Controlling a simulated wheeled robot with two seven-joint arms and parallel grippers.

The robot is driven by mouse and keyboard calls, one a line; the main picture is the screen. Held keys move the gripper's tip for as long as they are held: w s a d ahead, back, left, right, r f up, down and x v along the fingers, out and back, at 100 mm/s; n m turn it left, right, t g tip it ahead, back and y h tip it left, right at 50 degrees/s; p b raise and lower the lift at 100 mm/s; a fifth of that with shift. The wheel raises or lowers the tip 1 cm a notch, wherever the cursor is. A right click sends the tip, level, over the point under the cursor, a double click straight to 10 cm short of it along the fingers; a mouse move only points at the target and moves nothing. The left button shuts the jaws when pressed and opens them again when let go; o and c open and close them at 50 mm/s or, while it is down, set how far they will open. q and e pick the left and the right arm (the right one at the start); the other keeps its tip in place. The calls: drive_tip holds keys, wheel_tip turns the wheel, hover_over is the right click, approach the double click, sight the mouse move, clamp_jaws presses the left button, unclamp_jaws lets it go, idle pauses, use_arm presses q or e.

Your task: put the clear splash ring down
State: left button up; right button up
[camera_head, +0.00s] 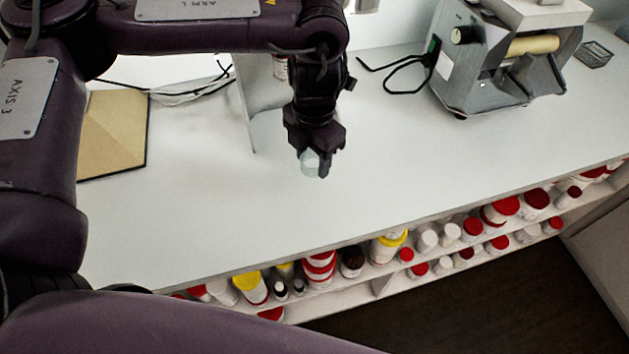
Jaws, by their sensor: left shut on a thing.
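My left gripper (320,164) points down over the middle of the white counter. It is shut on a small, pale, see-through piece, which I take to be the clear splash ring (310,160). Only part of the ring shows at the left of the fingertips; the dark fingers hide the rest. I cannot tell whether the ring touches the counter or hangs just above it. My right gripper is not in view.
The white counter (390,160) is clear around the gripper. A three-roll mill (480,65) stands at the back right, its black cable beside it. A tan board (115,130) lies at the left. Several jars fill the shelf (385,287) below the front edge.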

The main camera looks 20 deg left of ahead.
use_arm(q)
hover_over(313, 192)
wheel_tip(313, 192, down, 4)
drive_tip(key=shift+w+f, duration=0.1)
drive_tip(key=shift+f, duration=0.1)
wheel_tip(313, 192, down, 4)
drive_tip(key=shift+r, duration=0.1)
drive_tip(key=shift+f+b, duration=0.3)
drive_tip(key=shift+b, duration=0.1)
drive_tip(key=o, duration=1)
drive_tip(key=shift+o, duration=0.2)
drive_tip(key=shift+r, duration=0.1)
